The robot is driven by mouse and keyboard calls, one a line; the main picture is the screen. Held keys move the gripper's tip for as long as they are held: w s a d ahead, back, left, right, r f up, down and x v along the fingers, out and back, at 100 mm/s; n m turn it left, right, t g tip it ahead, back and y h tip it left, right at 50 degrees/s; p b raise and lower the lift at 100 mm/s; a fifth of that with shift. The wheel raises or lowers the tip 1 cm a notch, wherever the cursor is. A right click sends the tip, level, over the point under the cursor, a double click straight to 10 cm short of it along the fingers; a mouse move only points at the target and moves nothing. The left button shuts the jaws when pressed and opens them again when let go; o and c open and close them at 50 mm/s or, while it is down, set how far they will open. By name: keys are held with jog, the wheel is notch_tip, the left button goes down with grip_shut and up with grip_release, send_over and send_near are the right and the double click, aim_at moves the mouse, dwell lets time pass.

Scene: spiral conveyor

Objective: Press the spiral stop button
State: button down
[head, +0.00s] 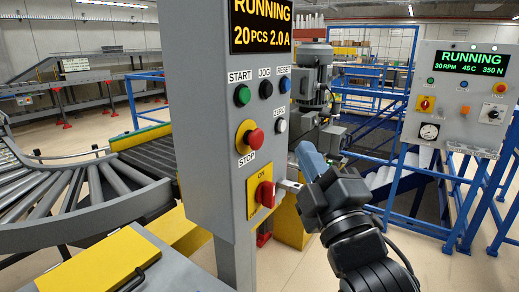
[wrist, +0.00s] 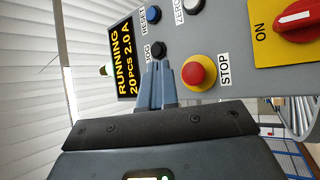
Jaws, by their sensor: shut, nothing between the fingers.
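The near grey control panel (head: 208,110) carries a red mushroom button (head: 254,137) on a yellow collar, labelled STOP. It also shows in the wrist view (wrist: 194,73), right of the fingertips. No label naming the spiral is readable. My gripper (head: 286,185) is shut and empty, beside the panel's right edge at about the height of the red ON switch (head: 266,194). In the wrist view its fingers (wrist: 160,70) appear just below the black JOG button (wrist: 158,50) and left of the red button. I see no contact with the red button.
A green START button (head: 242,95) and blue RESET button (head: 285,85) are also on the near panel. A roller conveyor (head: 85,195) lies at left.

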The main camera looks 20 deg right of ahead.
aim_at(264, 134)
jog(key=shift+w+a+b, duration=0.65)
jog(key=shift+w+a, duration=0.2)
jog(key=shift+w, duration=0.25)
jog(key=shift+w+a+b, duration=0.65)
jog(key=shift+w+a, duration=0.15)
jog(key=shift+w, duration=0.3)
jog(key=shift+w, duration=0.1)
dwell(0.4)
jog(key=shift+w+a, duration=0.25)
jog(key=shift+w+a+b, duration=0.3)
jog(key=shift+w+b, duration=0.05)
jog(key=shift+w, duration=0.1)
dwell(0.9)
jog(key=shift+s+d, duration=0.1)
jog(key=shift+s, duration=0.05)
jog(key=shift+s+d+p, duration=0.45)
jog(key=shift+s+p, duration=0.15)
jog(key=shift+s, duration=0.05)
